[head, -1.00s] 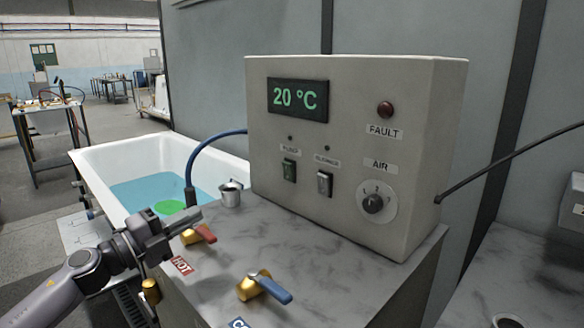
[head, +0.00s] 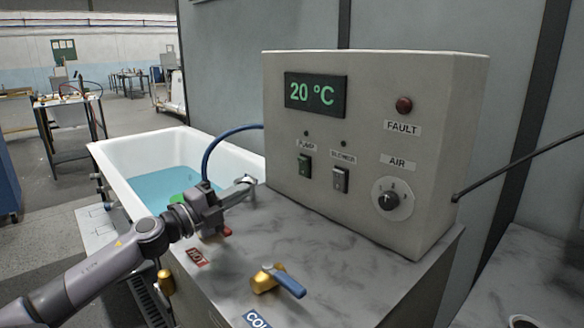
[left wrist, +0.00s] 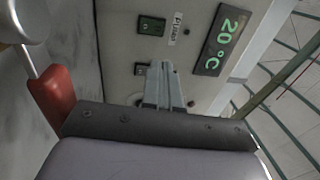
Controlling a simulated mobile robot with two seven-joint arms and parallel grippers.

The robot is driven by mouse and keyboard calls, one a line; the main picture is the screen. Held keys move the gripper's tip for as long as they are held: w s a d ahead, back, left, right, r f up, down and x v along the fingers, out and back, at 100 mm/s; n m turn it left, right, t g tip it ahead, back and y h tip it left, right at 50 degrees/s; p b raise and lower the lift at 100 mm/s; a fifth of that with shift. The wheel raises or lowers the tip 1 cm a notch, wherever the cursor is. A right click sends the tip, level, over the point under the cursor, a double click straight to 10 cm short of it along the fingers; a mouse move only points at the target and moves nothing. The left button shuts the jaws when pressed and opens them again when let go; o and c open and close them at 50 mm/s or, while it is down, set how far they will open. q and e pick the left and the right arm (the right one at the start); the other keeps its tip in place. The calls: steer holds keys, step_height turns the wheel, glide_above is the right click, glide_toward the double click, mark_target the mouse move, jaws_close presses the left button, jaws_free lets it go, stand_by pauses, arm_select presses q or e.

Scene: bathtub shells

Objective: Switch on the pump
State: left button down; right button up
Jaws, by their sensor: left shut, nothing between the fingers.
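The grey control box stands on the marble-look counter. Its green pump switch (head: 304,165) sits under a small dark lamp (head: 306,133) and the PUMP label (head: 306,146); the switch also shows in the left wrist view (left wrist: 151,25). The blower switch (head: 340,179) is to its right and shows partly beside the fingers in the left wrist view (left wrist: 140,69). My left gripper (head: 246,186) is shut and empty, left of the box and apart from the pump switch. Its closed fingers (left wrist: 163,70) point toward the panel. My right gripper is not in view.
A red-handled hot valve (head: 226,232) is partly hidden under my left gripper. A blue-handled cold valve (head: 280,281) stands nearer the front. A blue hose (head: 213,147) arches beside the box. The bathtub (head: 125,152) holds blue water. The display (head: 316,94) reads 20 °C.

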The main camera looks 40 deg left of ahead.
arm_select(q)
glide_toward(301, 161)
steer(key=shift+w+d+r+p, duration=0.1)
steer(key=shift+w+r+p, duration=0.05)
steer(key=shift+w, duration=0.8)
steer(key=shift+w+d+r+p, duration=0.1)
steer(key=shift+w+r+p, duration=0.05)
steer(key=shift+w, duration=0.75)
steer(key=shift+w+d+r+p, duration=0.1)
steer(key=shift+w+r+p, duration=0.1)
steer(key=shift+w, duration=0.75)
steer(key=shift+w+d, duration=0.1)
steer(key=shift+w, duration=0.5)
